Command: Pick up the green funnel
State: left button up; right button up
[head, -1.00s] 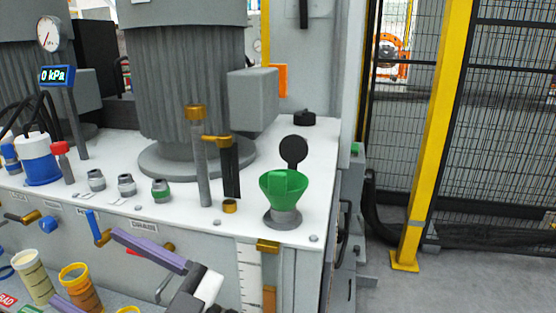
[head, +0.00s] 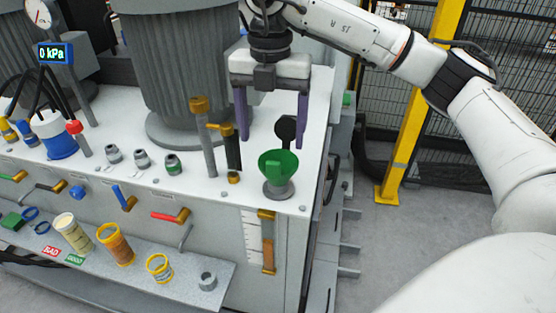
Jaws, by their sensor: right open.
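The green funnel (head: 278,165) sits upright in a grey filler neck (head: 278,189) near the right front corner of the white machine top. A black round cap (head: 285,129) stands tilted up just behind it. My right gripper (head: 272,138) comes in from the upper right and points down. Its two purple fingers are wide apart with nothing between them. The fingers are above and behind the funnel in the picture, one to its left and one to its right. I cannot tell whether they touch anything. My left gripper does not show.
A brass-topped grey post (head: 204,140) and a black post with a brass handle (head: 231,147) stand close left of the funnel. A large grey ribbed motor (head: 182,75) rises behind them. A shelf (head: 205,270) below the front holds several cups. A yellow fence post (head: 421,115) is at the right.

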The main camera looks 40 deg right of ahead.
aim_at(274, 166)
jog(key=f, duration=0.9)
jog(key=shift+d+f, duration=0.2)
jog(key=shift+f, duration=0.15)
jog(key=c, duration=1.9)
